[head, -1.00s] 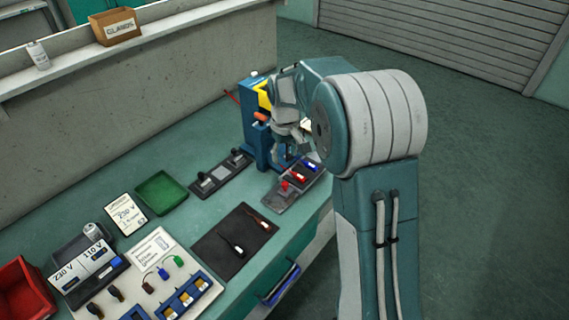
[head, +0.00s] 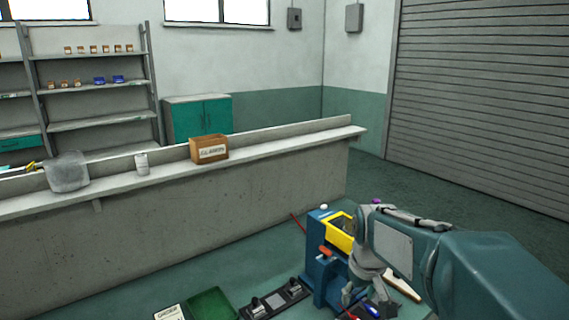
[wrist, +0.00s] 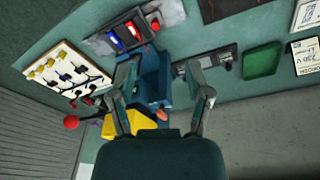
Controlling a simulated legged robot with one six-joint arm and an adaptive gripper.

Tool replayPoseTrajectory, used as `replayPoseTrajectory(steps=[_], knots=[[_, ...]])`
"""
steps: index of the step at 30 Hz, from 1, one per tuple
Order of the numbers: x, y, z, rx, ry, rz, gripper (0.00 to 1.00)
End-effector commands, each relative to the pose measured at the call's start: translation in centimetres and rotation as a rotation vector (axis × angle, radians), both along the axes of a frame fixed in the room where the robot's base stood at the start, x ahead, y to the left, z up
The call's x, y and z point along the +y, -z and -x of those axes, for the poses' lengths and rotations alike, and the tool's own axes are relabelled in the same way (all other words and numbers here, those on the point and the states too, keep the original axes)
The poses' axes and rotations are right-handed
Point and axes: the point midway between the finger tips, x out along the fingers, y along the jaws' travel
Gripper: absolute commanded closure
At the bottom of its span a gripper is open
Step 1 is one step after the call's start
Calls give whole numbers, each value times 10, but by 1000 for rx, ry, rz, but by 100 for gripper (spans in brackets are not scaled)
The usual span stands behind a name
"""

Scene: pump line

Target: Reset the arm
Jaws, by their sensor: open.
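My arm reaches in from the lower right of the head view. My gripper (head: 358,288) hangs close in front of the blue and yellow bench machine (head: 322,268), partly in front of it. In the wrist view my gripper (wrist: 165,92) has its two fingers wide apart with nothing held. The blue body of the machine (wrist: 153,78) shows between and beyond the fingers, and its yellow part (wrist: 118,128) lies by the left finger. I cannot tell the exact gap between gripper and machine.
A grey tray with blue and red parts (wrist: 124,34) lies near the machine. A green tray (head: 208,304) and a dark fixture (head: 274,300) sit to its left. A ledge (head: 270,154) behind the bench carries a cardboard box (head: 209,149) and a white bottle (head: 141,163).

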Motion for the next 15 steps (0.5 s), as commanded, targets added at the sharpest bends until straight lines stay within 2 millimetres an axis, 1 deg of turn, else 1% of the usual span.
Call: replayPoseTrajectory(steps=[1, 6, 10, 15], knots=[[0, -10, 15, -26, 12, -2, 36], [1, -32, 61, -99, 56, -13, 36], [1, -41, 97, -152, 91, -23, 36], [2, -45, 142, -225, 134, -38, 36]])
